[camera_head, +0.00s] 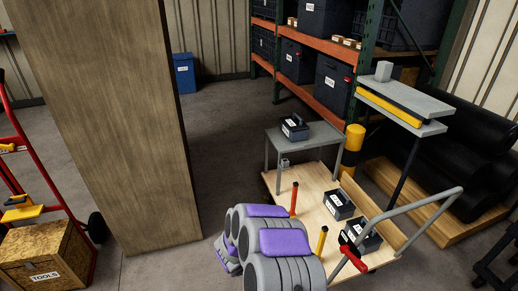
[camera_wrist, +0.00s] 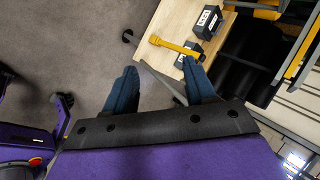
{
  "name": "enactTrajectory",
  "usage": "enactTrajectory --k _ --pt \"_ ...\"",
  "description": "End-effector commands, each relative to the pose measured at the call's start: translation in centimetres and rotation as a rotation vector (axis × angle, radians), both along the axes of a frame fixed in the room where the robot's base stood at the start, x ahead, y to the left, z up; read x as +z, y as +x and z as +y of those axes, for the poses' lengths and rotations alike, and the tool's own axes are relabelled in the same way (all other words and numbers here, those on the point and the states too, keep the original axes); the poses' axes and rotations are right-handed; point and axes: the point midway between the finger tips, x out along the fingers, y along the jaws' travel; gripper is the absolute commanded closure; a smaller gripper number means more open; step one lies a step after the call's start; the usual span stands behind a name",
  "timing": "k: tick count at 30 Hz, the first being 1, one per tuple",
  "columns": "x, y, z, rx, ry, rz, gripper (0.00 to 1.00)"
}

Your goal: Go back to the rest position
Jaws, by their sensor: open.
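My gripper (camera_wrist: 160,67) shows in the wrist view with its two blue fingers spread apart. Nothing is held between the fingers. Behind the gap lie grey floor and the edge of a wooden cart (camera_wrist: 160,22) with a yellow post and dark labelled boxes (camera_wrist: 208,20). A thin grey bar passes just beyond the fingers. In the head view my purple and grey arm parts fill the bottom centre, in front of the cart (camera_head: 318,205); the gripper's fingers cannot be made out there.
The cart carries dark labelled boxes (camera_head: 339,205), a red post (camera_head: 294,198) and a grey handle (camera_head: 405,212). A grey table (camera_head: 290,140) holds another box. A wooden pillar (camera_head: 120,120) stands left. Shelving (camera_head: 320,45) is behind.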

Motion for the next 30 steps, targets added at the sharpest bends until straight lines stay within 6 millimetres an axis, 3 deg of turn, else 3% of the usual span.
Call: enactTrajectory --k 3,7,11,15,23,30 --pt "4.1 1.3 3.8 0.173 0.105 0.019 0.45" --pt "8.8 1.3 7.3 0.383 0.184 0.04 0.45" --pt "13.6 0.2 9.7 0.596 0.225 0.052 0.45" --pt "18.7 -2.1 11.1 0.827 0.232 0.065 0.45" --pt "26.0 -9.1 10.0 1.227 0.149 0.121 0.45" --pt "29.8 -17.6 5.5 1.538 0.006 0.248 0.45"
